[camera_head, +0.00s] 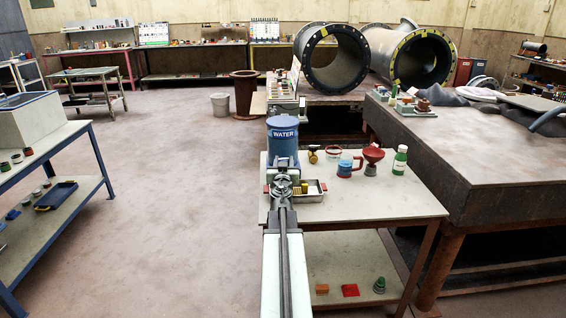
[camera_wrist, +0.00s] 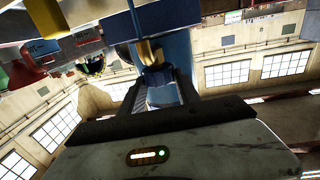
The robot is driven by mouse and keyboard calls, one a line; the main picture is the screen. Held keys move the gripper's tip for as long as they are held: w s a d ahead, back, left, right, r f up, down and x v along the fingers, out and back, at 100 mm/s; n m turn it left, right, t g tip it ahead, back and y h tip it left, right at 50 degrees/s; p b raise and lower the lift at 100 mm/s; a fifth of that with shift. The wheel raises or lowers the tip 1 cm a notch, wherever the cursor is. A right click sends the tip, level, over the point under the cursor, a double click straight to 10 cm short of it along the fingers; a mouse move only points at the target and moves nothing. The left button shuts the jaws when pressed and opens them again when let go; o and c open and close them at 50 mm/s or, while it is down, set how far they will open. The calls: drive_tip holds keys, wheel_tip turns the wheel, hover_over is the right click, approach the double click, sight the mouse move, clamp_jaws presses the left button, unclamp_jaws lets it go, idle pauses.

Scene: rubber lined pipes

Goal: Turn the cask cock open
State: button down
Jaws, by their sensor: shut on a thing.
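The blue cask (camera_head: 283,140) marked WATER stands upright on the near work table (camera_head: 395,205). My arm reaches straight to its front, and my gripper (camera_head: 282,188) is just below the cask, hiding the cock in the head view. In the wrist view, which looks upside down, the brass cask cock (camera_wrist: 149,51) shows in front of the blue cask (camera_wrist: 177,52). My gripper (camera_wrist: 156,76) is shut on the cock there. The cock's handle position is hard to make out.
A metal tray (camera_head: 316,197) with small items sits right beside my gripper. The floor to the left is clear.

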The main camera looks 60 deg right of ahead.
drive_tip(key=n+t+y, duration=0.1)
drive_tip(key=t+y, duration=0.1)
drive_tip(key=n+t+y, duration=0.2)
drive_tip(key=d+n+t+y, duration=0.1)
drive_tip(key=n+t, duration=0.1)
drive_tip(key=shift+s+y, duration=0.35)
drive_tip(key=shift+y, duration=0.05)
drive_tip(key=n+t+y, duration=0.1)
drive_tip(key=n+y, duration=0.1)
drive_tip(key=y, duration=0.1)
drive_tip(key=shift+d+n+t, duration=0.1)
drive_tip(key=shift+n+t, duration=0.2)
drive_tip(key=shift+n+t+y, duration=0.5)
drive_tip(key=shift+n+y, duration=0.4)
drive_tip(key=shift+y, duration=0.8)
drive_tip(key=c, duration=0.9)
unclamp_jaws()
drive_tip(key=shift+s, duration=0.1)
